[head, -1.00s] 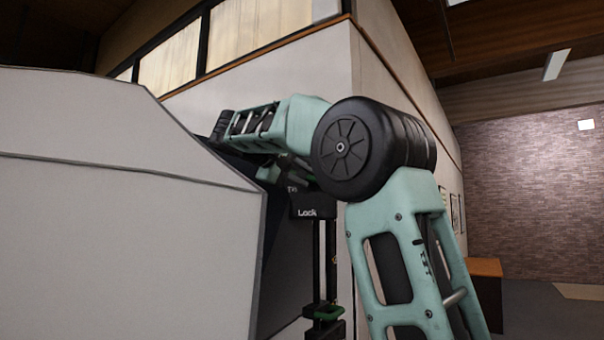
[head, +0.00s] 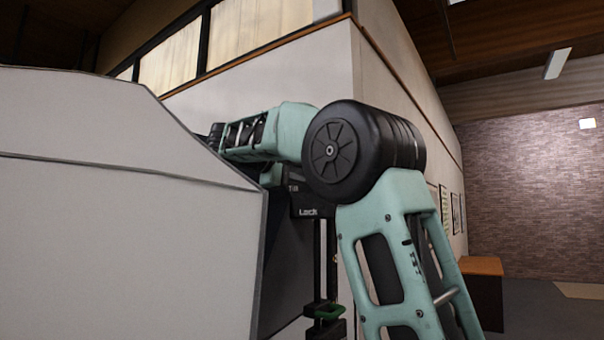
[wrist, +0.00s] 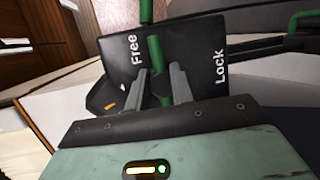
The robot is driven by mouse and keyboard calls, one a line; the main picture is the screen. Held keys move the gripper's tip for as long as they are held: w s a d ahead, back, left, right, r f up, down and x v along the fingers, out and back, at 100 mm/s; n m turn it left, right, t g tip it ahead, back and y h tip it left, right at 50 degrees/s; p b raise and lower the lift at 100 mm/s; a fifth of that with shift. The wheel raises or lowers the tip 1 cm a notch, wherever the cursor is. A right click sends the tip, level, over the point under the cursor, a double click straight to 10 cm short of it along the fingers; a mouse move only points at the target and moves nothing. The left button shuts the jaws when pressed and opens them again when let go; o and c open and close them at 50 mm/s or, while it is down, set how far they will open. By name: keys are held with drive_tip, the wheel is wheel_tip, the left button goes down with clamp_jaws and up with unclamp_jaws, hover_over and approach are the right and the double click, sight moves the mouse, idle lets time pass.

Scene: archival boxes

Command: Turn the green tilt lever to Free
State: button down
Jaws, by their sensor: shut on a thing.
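The green tilt lever (wrist: 155,52) stands against a black plate (wrist: 190,38) in the wrist view. It lies between the white words Free on the left and Lock on the right, nearer to Free. My gripper (wrist: 157,82) is shut on the lever, with one grey finger on each side of it.
A large pale grey box-like body (head: 120,215) fills the left of the head view. Below the plate is a dark upright post with a green clamp (head: 327,312). A wall corner stands behind. An orange-topped cabinet (head: 482,267) is at the right, with open floor beyond.

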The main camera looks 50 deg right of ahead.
drive_tip(key=shift+w+a+f, duration=0.1)
drive_tip(key=shift+f, duration=0.1)
drive_tip(key=c, duration=1.4)
unclamp_jaws()
drive_tip(key=shift+c, duration=0.2)
drive_tip(key=shift+w+a+b, duration=0.1)
drive_tip(key=shift+a+b, duration=0.2)
drive_tip(key=shift+a, duration=0.15)
drive_tip(key=b+v, duration=0.2)
drive_tip(key=v, duration=0.4)
drive_tip(key=shift+a+r, duration=0.2)
drive_tip(key=shift+a, duration=0.05)
